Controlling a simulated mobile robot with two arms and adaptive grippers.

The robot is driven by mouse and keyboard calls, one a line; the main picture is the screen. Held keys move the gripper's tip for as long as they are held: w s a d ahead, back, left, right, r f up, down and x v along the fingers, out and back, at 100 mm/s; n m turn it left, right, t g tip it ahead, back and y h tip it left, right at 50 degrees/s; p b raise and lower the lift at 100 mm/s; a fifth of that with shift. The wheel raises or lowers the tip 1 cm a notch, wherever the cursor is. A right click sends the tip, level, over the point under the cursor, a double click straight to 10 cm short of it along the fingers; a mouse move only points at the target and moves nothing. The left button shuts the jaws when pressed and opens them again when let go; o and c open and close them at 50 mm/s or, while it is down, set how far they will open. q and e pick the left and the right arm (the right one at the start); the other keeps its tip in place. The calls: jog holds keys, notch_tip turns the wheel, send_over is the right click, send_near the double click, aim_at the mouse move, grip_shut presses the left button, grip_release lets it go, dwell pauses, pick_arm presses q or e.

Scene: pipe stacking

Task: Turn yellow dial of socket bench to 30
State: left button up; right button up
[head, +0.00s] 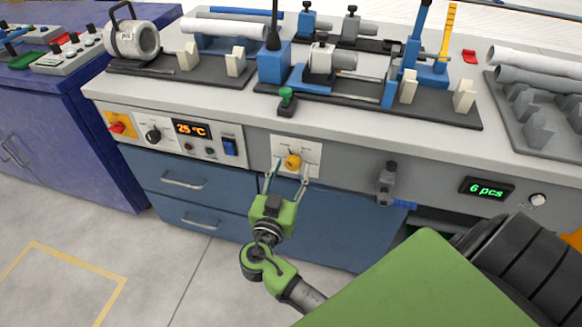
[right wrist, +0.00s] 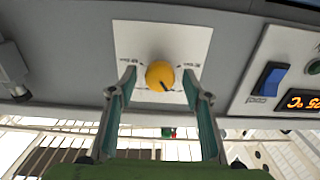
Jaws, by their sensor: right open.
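The yellow dial (head: 292,161) sits on a pale plate (head: 311,152) on the front panel of the socket bench. My right gripper (head: 287,177) is open in front of the dial. In the right wrist view its two fingers (right wrist: 160,83) stand to either side of the dial, with a gap on each side. Contact with the dial does not show. My left gripper is not in view.
Left of the dial is a panel with a display reading 25 °C (head: 191,129), a black knob and a blue switch (head: 229,147). To the right are a grey fitting with a blue handle (head: 388,184) and a green display reading 6 pcs (head: 487,189). Blue drawers (head: 185,180) lie below.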

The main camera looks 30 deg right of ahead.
jog(key=shift+w+d, duration=0.3)
jog(key=shift+d, duration=0.05)
jog(key=c, duration=1.1)
